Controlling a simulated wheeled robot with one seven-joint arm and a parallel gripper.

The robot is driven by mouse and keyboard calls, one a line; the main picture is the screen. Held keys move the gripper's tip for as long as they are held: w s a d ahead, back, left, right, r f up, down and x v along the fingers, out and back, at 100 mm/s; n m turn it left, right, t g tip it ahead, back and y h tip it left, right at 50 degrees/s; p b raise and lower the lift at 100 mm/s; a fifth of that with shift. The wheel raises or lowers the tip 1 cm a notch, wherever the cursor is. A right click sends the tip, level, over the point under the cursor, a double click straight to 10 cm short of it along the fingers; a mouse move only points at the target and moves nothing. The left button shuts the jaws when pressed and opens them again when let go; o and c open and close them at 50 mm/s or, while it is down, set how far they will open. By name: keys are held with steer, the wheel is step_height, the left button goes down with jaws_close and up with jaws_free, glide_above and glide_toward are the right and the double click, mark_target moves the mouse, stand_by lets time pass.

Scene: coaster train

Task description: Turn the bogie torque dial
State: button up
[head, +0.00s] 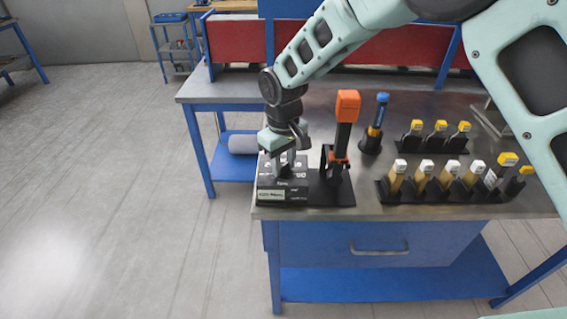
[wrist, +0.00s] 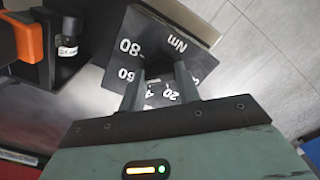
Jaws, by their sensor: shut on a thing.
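The bogie torque dial is on a dark block (head: 283,194) with a pale label, at the front left corner of the workbench. In the wrist view its dark face (wrist: 205,62) shows white numbers, among them 80, 60 and 20, and "Nm". My gripper (head: 283,160) points down over the block from above. In the wrist view my gripper (wrist: 160,78) has its two fingers down at the middle of the dial face, shut on the dial's knob. The knob is mostly hidden between the fingers, and its pointer setting cannot be read.
An orange-and-black tool (head: 347,110) stands upright in a holder just right of the block. A blue-topped tool (head: 376,125) stands behind it. The metal bench top (head: 235,90) is clear at the back left.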

mark_target(283, 166)
steer(key=shift+r+m, duration=0.1)
steer(key=shift+m, duration=0.2)
steer(key=o, duration=1)
step_height(283, 166, up, 17)
steer(key=b, duration=0.3)
steer(key=shift+r, duration=0.2)
steer(key=shift+y, duration=0.3)
steer(key=s+d+f, duration=0.2)
steer(key=s+d, duration=0.2)
steer(key=s, duration=0.6)
steer(key=s+d+f, duration=0.2)
steer(key=s+d, duration=0.3)
steer(key=s, duration=0.5)
steer(key=s+d+f, duration=0.3)
steer(key=s+d, duration=0.1)
steer(key=s, duration=0.6)
steer(key=shift+s+d, duration=0.25)
